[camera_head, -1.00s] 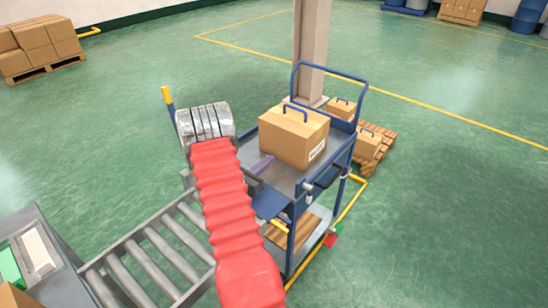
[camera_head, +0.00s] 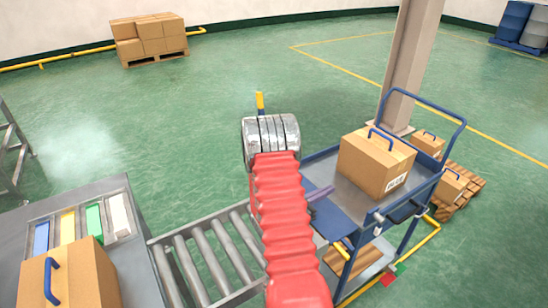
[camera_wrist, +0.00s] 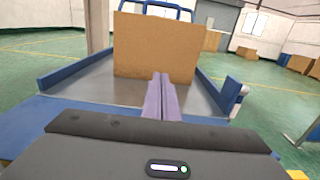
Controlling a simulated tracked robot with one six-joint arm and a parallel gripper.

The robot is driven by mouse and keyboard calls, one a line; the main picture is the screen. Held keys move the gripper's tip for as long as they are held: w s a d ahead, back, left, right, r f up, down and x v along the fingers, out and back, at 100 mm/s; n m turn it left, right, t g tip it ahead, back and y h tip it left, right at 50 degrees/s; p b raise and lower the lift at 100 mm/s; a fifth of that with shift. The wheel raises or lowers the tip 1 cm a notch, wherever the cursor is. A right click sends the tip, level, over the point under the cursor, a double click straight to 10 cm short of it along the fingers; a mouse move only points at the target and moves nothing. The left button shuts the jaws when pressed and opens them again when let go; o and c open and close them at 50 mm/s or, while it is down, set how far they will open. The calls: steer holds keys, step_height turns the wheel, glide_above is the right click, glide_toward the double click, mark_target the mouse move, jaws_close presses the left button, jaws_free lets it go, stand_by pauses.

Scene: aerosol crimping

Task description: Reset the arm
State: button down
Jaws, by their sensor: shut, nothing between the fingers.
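My gripper (camera_wrist: 161,98) shows in the wrist view with its two purple fingers together and nothing between them. It points at a brown cardboard box (camera_wrist: 157,47) on the cart, with a gap of bare tray before it. In the head view, my gripper (camera_head: 318,194) is small and partly hidden behind my red-sleeved arm, at the near left edge of the blue cart (camera_head: 345,205). The box (camera_head: 372,165), with a blue handle on top, stands upright on the cart's upper tray.
A roller conveyor (camera_head: 212,255) runs beside my arm. Left of it, a grey table (camera_head: 75,200) bears another handled box (camera_head: 70,278) and coloured strips. A pillar (camera_head: 412,60) and a pallet (camera_head: 465,190) with boxes stand behind the cart.

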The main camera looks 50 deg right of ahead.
steer(key=shift+a+r+m, duration=0.2)
steer(key=shift+r+m, duration=0.1)
steer(key=shift+r, duration=0.2)
steer(key=s+a+r+m+g+y, duration=0.2)
steer(key=a+r+m+y, duration=0.45)
steer(key=a+r, duration=0.65)
steer(key=a+r+m+t+y, duration=0.2)
steer(key=a+r+t+y, duration=0.1)
steer(key=a, duration=0.9)
steer(key=s+a+r+m+t+y, duration=0.1)
steer(key=a+r+m+t+y, duration=0.2)
steer(key=a, duration=1)
steer(key=s+a+r+m+t+y, duration=0.1)
steer(key=a+r+m+t+y, duration=0.2)
steer(key=a, duration=1)
steer(key=r+t+y, duration=0.1)
steer(key=t+y, duration=0.1)
steer(key=shift+t, duration=0.3)
steer(key=shift+s, duration=0.1)
